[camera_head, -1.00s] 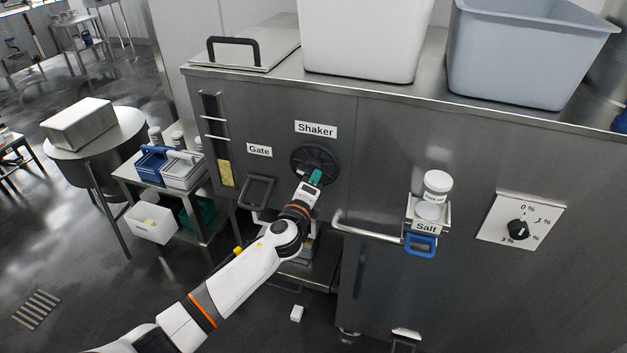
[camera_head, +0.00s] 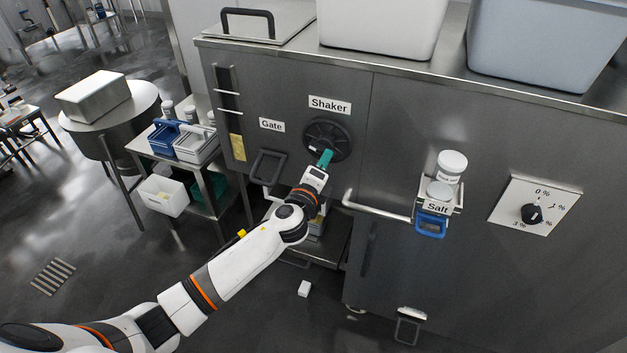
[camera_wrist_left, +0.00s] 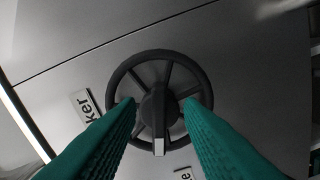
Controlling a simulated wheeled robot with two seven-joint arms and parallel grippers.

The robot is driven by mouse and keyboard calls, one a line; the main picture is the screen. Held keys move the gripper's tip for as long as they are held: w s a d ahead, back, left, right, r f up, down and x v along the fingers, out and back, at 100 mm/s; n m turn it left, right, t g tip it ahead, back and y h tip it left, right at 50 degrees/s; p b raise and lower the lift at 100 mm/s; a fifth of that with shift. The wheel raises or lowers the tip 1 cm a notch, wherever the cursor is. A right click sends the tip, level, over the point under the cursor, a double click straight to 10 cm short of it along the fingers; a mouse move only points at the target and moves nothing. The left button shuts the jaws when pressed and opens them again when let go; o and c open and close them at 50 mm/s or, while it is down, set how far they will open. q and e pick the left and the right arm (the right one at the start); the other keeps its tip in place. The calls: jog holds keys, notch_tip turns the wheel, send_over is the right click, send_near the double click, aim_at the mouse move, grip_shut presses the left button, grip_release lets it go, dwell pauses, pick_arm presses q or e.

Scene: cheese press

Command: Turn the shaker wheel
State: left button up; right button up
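The shaker wheel (camera_head: 328,139) is a black spoked handwheel on the steel front panel, under the label "Shaker" (camera_head: 329,105). It also shows in the left wrist view (camera_wrist_left: 199,75), with its hub and a pale-tipped handle in the middle. My left gripper (camera_head: 325,158) is at the lower part of the wheel in the head view. In the left wrist view its two green fingers (camera_wrist_left: 160,112) are spread apart, one on each side of the hub handle. I cannot tell whether they touch it. My right gripper is not in view.
A gate handle (camera_head: 269,167) is left of the wheel. A horizontal bar handle (camera_head: 376,207), the salt holder (camera_head: 437,208) and a dial (camera_head: 533,213) are to the right. A cart with a blue basket (camera_head: 165,137) stands left. A small white block (camera_head: 304,288) lies on the floor.

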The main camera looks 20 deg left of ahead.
pick_arm(q)
jog(key=s+b, duration=0.1)
jog(key=s, duration=0.8)
jog(key=shift+s+a, duration=0.15)
jog(key=shift+s, duration=0.05)
jog(key=s+a+f+n+g+y+b, duration=0.1)
jog(key=s+a+f+n+g, duration=0.15)
jog(key=f, duration=0.95)
jog(key=s+a+f+n+g, duration=0.1)
jog(key=a+f+n+g, duration=0.15)
jog(key=f, duration=0.95)
jog(key=s+a+f+n+g, duration=0.1)
jog(key=s+f+n+g, duration=0.15)
jog(key=s+f, duration=0.4)
jog(key=s+f+n+g, duration=0.2)
jog(key=s+f+n, duration=0.15)
jog(key=f, duration=0.55)
jog(key=s+f+n+g, duration=0.2)
jog(key=s+f, duration=0.4)
jog(key=s, duration=0.5)
jog(key=s+d+f+n+g+b, duration=0.1)
jog(key=s+f+n+g, duration=0.2)
jog(key=s, duration=0.9)
jog(key=s+f+n+g, duration=0.2)
jog(key=s+f+n, duration=0.2)
jog(key=s+f, duration=0.5)
jog(key=shift+s+d, duration=0.15)
jog(key=shift+s, duration=1.05)
jog(key=shift+o, duration=0.4)
jog(key=shift+g, duration=0.25)
